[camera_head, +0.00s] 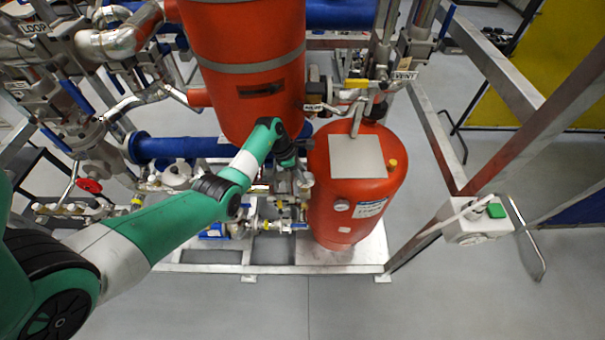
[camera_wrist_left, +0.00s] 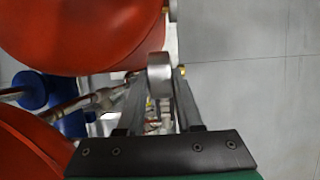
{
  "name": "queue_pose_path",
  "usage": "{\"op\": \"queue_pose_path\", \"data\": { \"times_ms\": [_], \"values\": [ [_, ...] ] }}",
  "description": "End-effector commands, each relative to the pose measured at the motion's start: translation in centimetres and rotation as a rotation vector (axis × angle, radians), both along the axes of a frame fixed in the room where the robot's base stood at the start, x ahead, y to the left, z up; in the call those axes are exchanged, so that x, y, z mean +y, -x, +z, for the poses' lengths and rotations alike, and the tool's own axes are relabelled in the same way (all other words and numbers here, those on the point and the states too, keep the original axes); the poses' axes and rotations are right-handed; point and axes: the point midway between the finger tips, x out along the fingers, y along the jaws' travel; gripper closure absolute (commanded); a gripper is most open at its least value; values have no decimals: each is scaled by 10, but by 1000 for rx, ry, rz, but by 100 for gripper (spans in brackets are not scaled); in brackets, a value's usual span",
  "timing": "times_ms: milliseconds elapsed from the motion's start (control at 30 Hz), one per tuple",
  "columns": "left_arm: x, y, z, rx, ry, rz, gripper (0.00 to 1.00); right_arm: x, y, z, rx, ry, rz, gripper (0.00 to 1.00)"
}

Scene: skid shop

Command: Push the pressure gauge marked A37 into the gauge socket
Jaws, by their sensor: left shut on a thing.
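My left gripper (camera_head: 301,186) reaches in between the tall red tank and the shorter red vessel. In the left wrist view its two fingers (camera_wrist_left: 163,88) are shut on a round, silvery gauge (camera_wrist_left: 159,74), seen nearly edge-on. The dial and any A37 marking cannot be read from here. In the head view the gauge is too small and crowded by the gripper to make out. I cannot pick out the gauge socket in either view. My right gripper is not in view.
The tall red tank (camera_head: 245,75) and the shorter red vessel (camera_head: 355,190) stand close around the gripper. Valves and pipework (camera_head: 255,222) lie below it. A blue pipe (camera_head: 175,147) runs behind. A steel frame post (camera_head: 435,135) stands to the right; the grey floor (camera_head: 350,310) in front is clear.

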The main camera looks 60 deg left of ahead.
Motion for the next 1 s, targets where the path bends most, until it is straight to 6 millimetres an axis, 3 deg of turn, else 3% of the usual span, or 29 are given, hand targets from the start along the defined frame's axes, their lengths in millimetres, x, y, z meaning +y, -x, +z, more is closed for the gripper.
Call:
{"op": "queue_pose_path", "data": {
  "times_ms": [667, 700, 867, 1000],
  "values": [
    [0, 0, -10, -1, 0, 0, 96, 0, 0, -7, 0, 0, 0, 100],
    [0, 0, -10, -1, 0, 0, 60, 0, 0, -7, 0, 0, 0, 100],
    [0, 0, -10, 0, 0, 0, 31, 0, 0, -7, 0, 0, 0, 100],
    [0, 0, -10, 0, 0, 0, 30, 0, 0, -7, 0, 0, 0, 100]
  ]
}}
